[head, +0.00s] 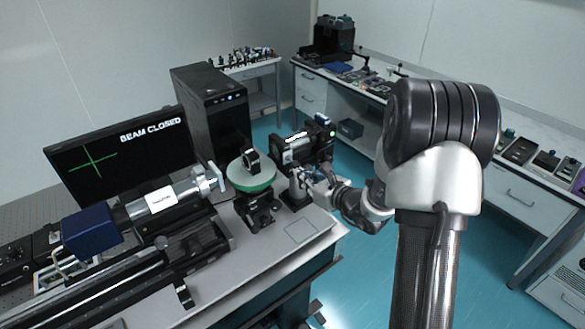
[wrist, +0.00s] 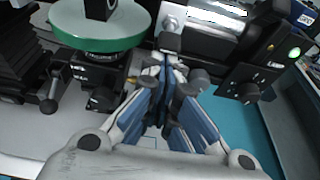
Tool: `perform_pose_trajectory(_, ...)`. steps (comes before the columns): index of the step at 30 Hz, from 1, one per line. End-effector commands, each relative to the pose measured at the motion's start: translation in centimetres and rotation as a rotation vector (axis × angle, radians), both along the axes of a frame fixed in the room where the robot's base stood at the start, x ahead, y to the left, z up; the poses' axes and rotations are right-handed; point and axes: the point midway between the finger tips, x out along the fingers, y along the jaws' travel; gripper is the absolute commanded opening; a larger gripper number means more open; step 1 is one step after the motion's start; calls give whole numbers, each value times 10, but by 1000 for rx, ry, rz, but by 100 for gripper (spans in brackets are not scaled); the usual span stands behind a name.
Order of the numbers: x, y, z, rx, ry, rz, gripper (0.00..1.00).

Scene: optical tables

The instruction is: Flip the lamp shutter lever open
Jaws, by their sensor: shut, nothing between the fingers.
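The lamp (head: 305,145) is a black and silver housing with a bright white strip and a green light, at the right end of the optical table. In the wrist view its silver body (wrist: 205,24) is at the top. A small grey and black piece (wrist: 170,42) stands at its front left and may be the shutter lever; I cannot tell its position surely. My gripper (head: 308,180) is beside the lamp's near side. In the wrist view its fingertips (wrist: 170,66) are together, empty, just below that piece; I cannot tell if they touch it.
A monitor (head: 118,155) reads BEAM CLOSED. A green-rimmed round stage (head: 250,178) stands left of the lamp, close to my gripper; its rim (wrist: 100,42) shows in the wrist view. A silver tube with a blue camera (head: 92,231) is further left. Open floor lies to the right.

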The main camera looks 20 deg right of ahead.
Motion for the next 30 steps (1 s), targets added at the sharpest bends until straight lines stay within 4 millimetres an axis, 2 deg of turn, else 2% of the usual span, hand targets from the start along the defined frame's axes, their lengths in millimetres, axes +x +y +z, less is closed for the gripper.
perform_pose_trajectory(1,0,0,16,-16,40,3,0)
perform_pose_trajectory(11,-4,-1,32,-107,322,2,0)
perform_pose_trajectory(13,-5,-2,24,-107,330,0,0)
perform_pose_trajectory(18,-5,-2,22,-106,328,1,0)
perform_pose_trajectory(30,-5,-2,38,-106,325,0,0)
